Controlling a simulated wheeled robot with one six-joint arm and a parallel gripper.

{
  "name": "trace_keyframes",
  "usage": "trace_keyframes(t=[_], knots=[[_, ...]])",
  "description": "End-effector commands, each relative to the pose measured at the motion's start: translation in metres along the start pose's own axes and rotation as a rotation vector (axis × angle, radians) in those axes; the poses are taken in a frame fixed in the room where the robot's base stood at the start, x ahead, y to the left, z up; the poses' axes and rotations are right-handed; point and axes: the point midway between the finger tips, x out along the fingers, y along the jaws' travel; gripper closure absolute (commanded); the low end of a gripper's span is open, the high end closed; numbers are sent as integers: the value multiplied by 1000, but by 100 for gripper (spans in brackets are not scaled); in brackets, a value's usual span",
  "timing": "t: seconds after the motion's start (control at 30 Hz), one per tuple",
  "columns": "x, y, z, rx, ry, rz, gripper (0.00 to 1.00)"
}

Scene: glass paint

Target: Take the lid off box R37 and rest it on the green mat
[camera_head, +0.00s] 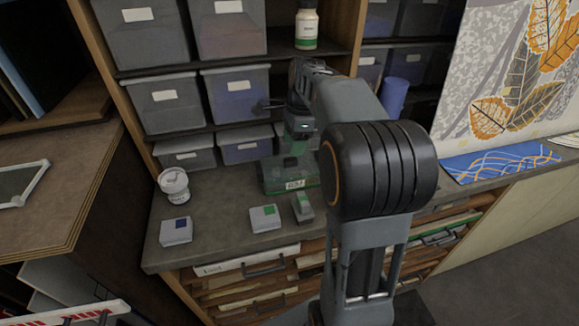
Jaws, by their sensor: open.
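My gripper (297,152) is just above the box, pointing down and open. Whether its fingers touch the lid is too small to tell. The lid seems to be on the box, but its edge is hard to make out. I cannot pick out a green mat; my arm hides part of the counter to the right.
Two small pale blocks, one with a blue square (176,231) and one with a green square (265,217), lie along the counter front. A small grey object (303,207) is close to the box. A white tub (174,185) stands left. Lidded bins (163,103) fill the shelves behind.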

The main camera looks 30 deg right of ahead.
Motion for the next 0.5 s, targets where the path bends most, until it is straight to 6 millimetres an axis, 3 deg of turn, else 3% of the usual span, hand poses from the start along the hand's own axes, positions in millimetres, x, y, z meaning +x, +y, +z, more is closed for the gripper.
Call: trace_keyframes(t=[0.5], knots=[[51, 1, 2, -5, 0, 1, 47]])
